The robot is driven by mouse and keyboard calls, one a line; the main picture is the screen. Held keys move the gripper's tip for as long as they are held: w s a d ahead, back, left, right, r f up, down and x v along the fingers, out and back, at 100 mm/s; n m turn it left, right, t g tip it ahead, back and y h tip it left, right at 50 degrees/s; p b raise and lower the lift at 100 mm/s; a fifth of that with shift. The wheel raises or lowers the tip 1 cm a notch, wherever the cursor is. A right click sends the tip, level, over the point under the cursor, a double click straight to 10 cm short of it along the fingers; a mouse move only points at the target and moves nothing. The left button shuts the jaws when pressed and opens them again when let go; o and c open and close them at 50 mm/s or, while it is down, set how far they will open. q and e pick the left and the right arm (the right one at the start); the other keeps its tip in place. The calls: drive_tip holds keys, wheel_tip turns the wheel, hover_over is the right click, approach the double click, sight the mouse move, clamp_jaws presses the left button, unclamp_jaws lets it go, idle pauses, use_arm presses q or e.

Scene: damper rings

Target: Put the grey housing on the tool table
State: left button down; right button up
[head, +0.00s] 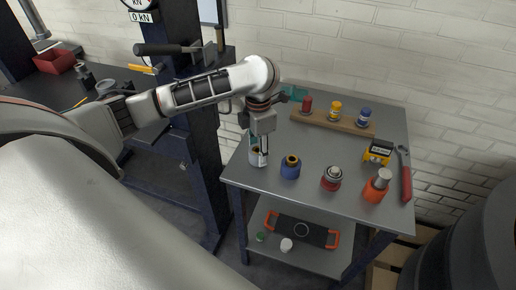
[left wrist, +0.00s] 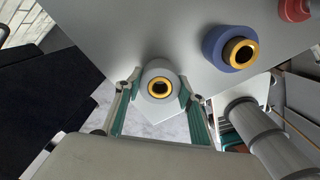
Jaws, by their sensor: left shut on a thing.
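The grey housing (head: 257,159) is a short light-grey cylinder near the front left edge of the tool table (head: 310,150). My left gripper (head: 259,148) points down over it and is shut on it. In the left wrist view the grey housing (left wrist: 160,72), with a gold-rimmed dark bore, sits between the two green-padded fingers (left wrist: 160,92). It looks upright. I cannot tell whether its base touches the table top. My right gripper is not in view.
A blue housing (head: 290,169), a red one (head: 331,179) and an orange one (head: 377,187) stand to the right. A wooden rack (head: 318,122) with coloured pieces is behind. A yellow device (head: 378,152) and a red-handled tool (head: 406,180) lie at right. The table's middle is clear.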

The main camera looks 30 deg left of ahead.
use_arm(q)
drive_tip(key=shift+f, duration=0.15)
idle(0.6)
drive_tip(key=c, duration=1.2)
unclamp_jaws()
drive_tip(key=shift+f, duration=0.15)
